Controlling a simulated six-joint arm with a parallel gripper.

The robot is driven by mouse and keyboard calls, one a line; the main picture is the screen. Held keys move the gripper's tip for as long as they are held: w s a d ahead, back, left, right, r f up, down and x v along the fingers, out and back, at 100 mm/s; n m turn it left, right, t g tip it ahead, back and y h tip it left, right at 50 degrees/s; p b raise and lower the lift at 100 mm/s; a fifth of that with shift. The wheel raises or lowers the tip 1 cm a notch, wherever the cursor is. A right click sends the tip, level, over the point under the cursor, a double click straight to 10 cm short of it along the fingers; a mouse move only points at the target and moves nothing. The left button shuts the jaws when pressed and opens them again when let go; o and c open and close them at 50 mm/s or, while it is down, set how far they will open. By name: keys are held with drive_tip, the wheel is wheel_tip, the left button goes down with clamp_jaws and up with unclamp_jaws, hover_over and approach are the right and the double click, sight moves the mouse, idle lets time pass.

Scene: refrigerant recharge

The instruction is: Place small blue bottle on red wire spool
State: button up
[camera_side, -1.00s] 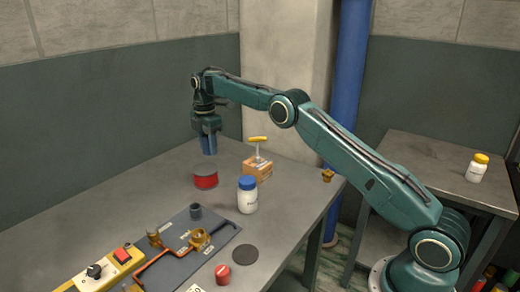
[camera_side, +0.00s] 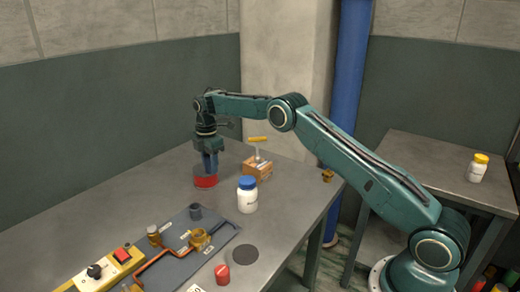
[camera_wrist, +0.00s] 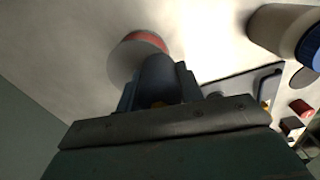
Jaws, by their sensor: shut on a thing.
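The red wire spool (camera_side: 205,182) stands on the far part of the bench, and its grey flange and red side show in the wrist view (camera_wrist: 140,48). My gripper (camera_side: 209,156) points down right over the spool and is shut on the small blue bottle (camera_side: 211,166). The bottle shows as a dull blue rounded shape between the fingers in the wrist view (camera_wrist: 157,77). Its lower end overlaps the spool in the side view, so I cannot tell whether it touches it. The fingers hide much of the bottle.
A white bottle with a blue cap (camera_side: 247,200) stands to the right of the spool. An orange-brown box (camera_side: 257,171) is behind it. A grey board with copper piping (camera_side: 187,240), a dark disc (camera_side: 244,255) and a red can (camera_side: 222,273) lie nearer. The bench left of the spool is clear.

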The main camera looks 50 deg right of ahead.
drive_tip(key=shift+f, duration=0.1)
drive_tip(key=o, duration=1)
drive_tip(key=shift+o, duration=0.2)
wheel_tip(320, 180, up, 10)
drive_tip(key=shift+w+r, duration=0.1)
drive_tip(key=shift+r, duration=0.95)
drive_tip(key=shift+r, duration=0.1)
